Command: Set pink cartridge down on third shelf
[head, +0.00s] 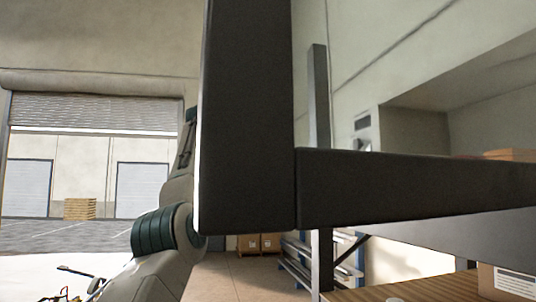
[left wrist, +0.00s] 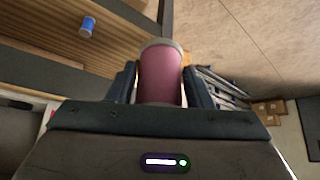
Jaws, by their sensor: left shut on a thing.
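The pink cartridge (left wrist: 160,75) is a pink cylinder with a pale grey end, seen in the left wrist view. My left gripper (left wrist: 158,88) is shut on it, with one dark finger on each side. A wooden-slatted shelf (left wrist: 50,48) lies to the left of the cartridge in that view; which level it is I cannot tell. In the head view my left arm shows at left, partly hidden by a dark upright, and its gripper is hidden. My right gripper is in neither view.
A dark upright post (head: 247,120) and crossbeam (head: 415,185) of the rack stand close in the head view. A small blue cylinder (left wrist: 87,27) is on the slatted shelf. Cardboard boxes (head: 259,243) stand on the floor behind. A labelled box (head: 510,283) sits on a lower shelf.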

